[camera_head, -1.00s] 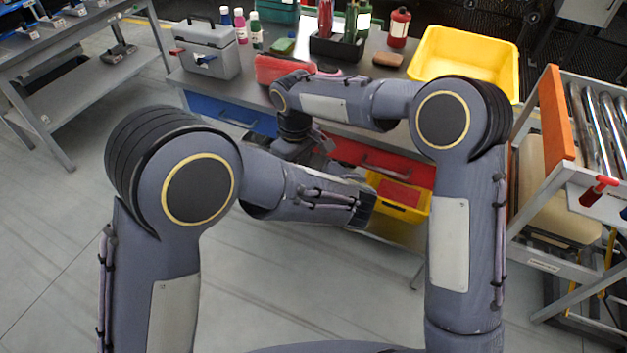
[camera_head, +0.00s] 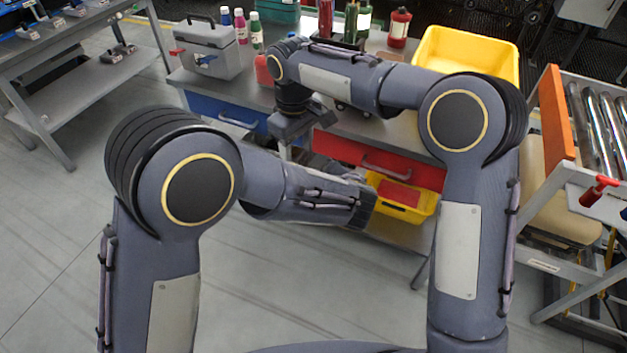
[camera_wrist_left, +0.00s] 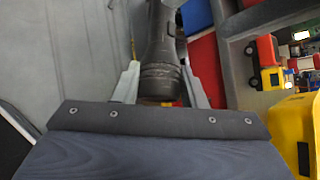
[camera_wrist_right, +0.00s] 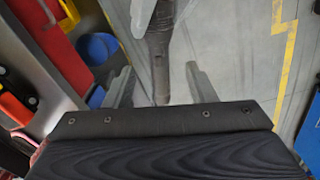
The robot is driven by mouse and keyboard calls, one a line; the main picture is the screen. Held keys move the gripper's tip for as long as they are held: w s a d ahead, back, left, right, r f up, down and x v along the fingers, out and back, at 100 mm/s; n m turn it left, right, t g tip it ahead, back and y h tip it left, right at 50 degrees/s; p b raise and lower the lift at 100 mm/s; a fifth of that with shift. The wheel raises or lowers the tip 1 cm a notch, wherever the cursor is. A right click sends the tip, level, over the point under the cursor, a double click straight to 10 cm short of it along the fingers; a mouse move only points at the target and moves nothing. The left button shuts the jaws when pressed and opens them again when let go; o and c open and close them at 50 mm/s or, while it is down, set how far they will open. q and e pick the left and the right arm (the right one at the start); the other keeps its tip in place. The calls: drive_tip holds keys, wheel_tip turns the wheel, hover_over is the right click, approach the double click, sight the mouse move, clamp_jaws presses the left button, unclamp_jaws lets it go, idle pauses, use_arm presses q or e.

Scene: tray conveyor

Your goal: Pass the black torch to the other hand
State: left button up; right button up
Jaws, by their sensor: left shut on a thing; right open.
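The black torch (camera_wrist_left: 160,75) stands out between the two fingers of my left gripper (camera_wrist_left: 158,85), which is shut on it. In the right wrist view the torch (camera_wrist_right: 160,65) points lengthwise toward my right gripper (camera_wrist_right: 162,88). The right fingers are open, one on each side of the torch's line; I cannot tell how deep it reaches between them. In the head view my right gripper (camera_head: 290,128) hangs in front of the workbench. My left gripper and the torch are mostly hidden there behind my left forearm.
The workbench (camera_head: 405,130) carries a grey toolbox (camera_head: 208,52), bottles and a large yellow bin (camera_head: 500,62). Below are a red drawer (camera_head: 350,152) and a small yellow bin (camera_head: 420,212). A roller conveyor (camera_head: 592,105) stands right. The floor at left is open.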

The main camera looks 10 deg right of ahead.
wheel_tip(320, 180, up, 5)
drive_tip(key=s+d+r+m+t+y, duration=0.2)
drive_tip(key=s+d+r+m, duration=0.25)
drive_tip(key=s+d, duration=0.85)
drive_tip(key=s+d+f+m+t+y, duration=0.1)
drive_tip(key=s+d+f+m, duration=0.1)
drive_tip(key=s, duration=0.6)
drive_tip(key=s+d+f+m+t, duration=0.2)
drive_tip(key=s+d+f+m, duration=0.1)
drive_tip(key=s+f, duration=0.3)
drive_tip(key=shift+s+m+t+y, duration=0.35)
drive_tip(key=shift+s+m, duration=0.2)
drive_tip(key=shift+s, duration=0.6)
